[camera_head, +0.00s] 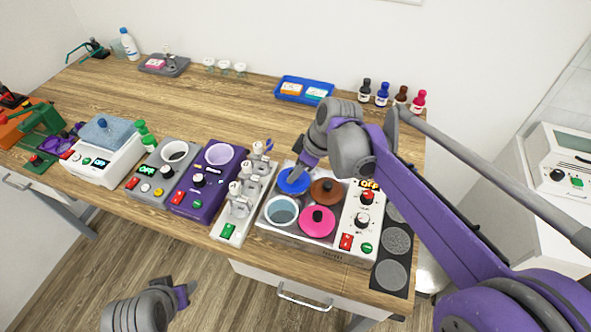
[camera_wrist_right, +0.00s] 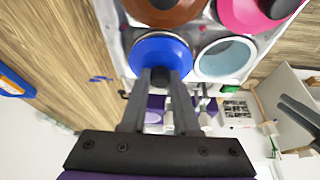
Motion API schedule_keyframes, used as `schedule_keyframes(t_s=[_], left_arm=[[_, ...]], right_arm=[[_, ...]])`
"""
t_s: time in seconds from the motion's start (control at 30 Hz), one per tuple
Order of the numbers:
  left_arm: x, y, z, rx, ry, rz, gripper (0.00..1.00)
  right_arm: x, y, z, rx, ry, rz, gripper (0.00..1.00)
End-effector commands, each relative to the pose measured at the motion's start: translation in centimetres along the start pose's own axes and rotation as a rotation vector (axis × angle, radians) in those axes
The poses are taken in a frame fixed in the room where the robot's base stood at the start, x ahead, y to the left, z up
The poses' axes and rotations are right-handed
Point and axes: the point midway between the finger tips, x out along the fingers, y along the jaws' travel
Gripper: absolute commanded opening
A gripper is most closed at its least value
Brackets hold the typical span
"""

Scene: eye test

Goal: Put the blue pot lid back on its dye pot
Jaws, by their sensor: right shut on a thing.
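The blue pot lid (camera_head: 294,181) is at the back left of the steel dye bath; it also shows in the wrist view (camera_wrist_right: 160,50). My right gripper (camera_wrist_right: 161,76) is shut on the lid's dark knob. I cannot tell whether the lid rests on a pot or hovers just above. An open pot (camera_head: 282,211) with pale blue inside is in front of it, uncovered. A brown lid (camera_head: 327,191) and a pink lid (camera_head: 318,221) are on the right side of the bath. Part of my left gripper (camera_head: 184,294) shows low in the head view; its jaws are unclear.
The bath's control panel (camera_head: 363,214) is at its right. A white rack with bottles (camera_head: 243,195) stands close on its left, beside a purple device (camera_head: 206,181). A blue tray (camera_head: 304,90) and several small bottles (camera_head: 382,95) are at the back. The wood between is clear.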

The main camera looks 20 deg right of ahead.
Motion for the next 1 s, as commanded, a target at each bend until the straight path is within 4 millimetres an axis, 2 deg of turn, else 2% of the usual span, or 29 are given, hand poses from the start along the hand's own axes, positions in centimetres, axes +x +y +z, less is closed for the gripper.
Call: schedule_keyframes(t_s=[1.0], left_arm=[[0.42, 0.00, 0.45, 0.000, -0.004, 0.000, 0.50]], right_arm=[[0.78, -0.01, 0.34, 0.000, 0.000, 0.000, 0.00]])
